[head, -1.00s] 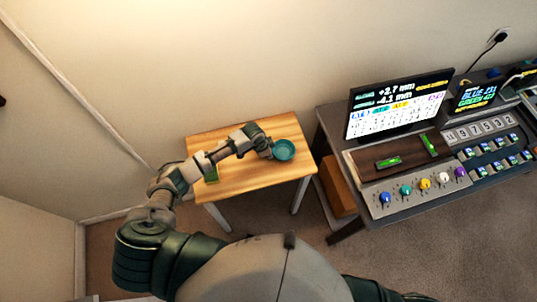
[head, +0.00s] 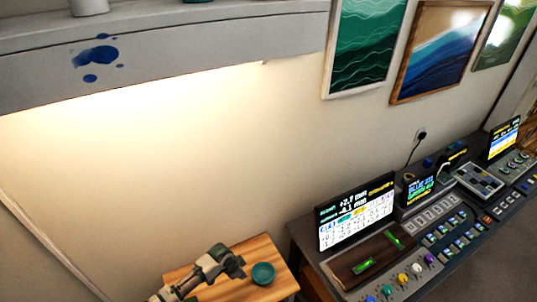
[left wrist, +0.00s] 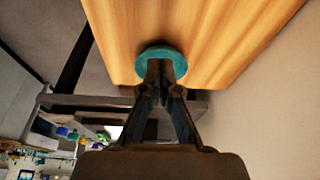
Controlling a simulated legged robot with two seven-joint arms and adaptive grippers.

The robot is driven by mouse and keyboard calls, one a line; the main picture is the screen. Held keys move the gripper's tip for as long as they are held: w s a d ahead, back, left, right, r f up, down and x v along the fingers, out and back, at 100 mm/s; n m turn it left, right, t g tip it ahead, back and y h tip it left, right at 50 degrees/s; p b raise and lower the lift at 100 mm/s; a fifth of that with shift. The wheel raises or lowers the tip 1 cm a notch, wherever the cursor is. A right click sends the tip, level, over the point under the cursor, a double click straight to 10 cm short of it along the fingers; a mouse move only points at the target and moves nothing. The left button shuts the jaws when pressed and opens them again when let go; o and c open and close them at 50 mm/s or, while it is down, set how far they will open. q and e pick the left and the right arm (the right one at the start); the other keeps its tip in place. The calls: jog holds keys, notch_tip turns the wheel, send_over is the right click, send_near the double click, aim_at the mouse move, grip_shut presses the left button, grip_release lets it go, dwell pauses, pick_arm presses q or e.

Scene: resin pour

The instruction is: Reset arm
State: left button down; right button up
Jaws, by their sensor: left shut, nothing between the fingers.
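My left gripper (head: 236,264) is over the small wooden table (head: 213,292) in the head view, beside a teal bowl (head: 263,273). In the left wrist view my left gripper (left wrist: 160,68) is shut and empty. Its fingertips overlap the teal bowl (left wrist: 176,56) near the edge of the wooden table (left wrist: 215,35); whether they touch it, I cannot tell. My right gripper is not in view.
A dark console desk (head: 312,241) stands to the right with a monitor (head: 356,215), knobs and several switches. A shelf (head: 200,38) with blue stains runs along the upper left. Framed pictures (head: 364,45) hang on the wall.

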pick_arm(q)
jog(key=s+d+n+h, duration=0.15)
jog(key=s+d, duration=0.55)
jog(key=s, duration=0.7)
jog(key=s+a+r+n+t+y, duration=0.1)
jog(key=s+a+r+n+y, duration=0.2)
jog(key=s+a, duration=0.35)
jog(key=s+a+r+n+t+y, duration=0.1)
jog(key=s+a+r+n, duration=0.2)
jog(key=s+a+n, duration=0.3)
notch_tip(320, 180, down, 30)
jog(key=s+m+g+b, duration=0.2)
jog(key=s+b, duration=0.1)
jog(key=b, duration=0.2)
jog(key=s+a+f+b, duration=0.1)
jog(key=s+f+b, duration=0.1)
jog(key=s+f, duration=0.7)
jog(key=s+a+f+g+b, duration=0.1)
jog(key=s+a+f+b, duration=0.1)
jog(key=s+f, duration=0.6)
notch_tip(320, 180, down, 5)
jog(key=shift+s+a+r, duration=0.15)
jog(key=shift+s+a, duration=0.15)
jog(key=shift+s, duration=0.05)
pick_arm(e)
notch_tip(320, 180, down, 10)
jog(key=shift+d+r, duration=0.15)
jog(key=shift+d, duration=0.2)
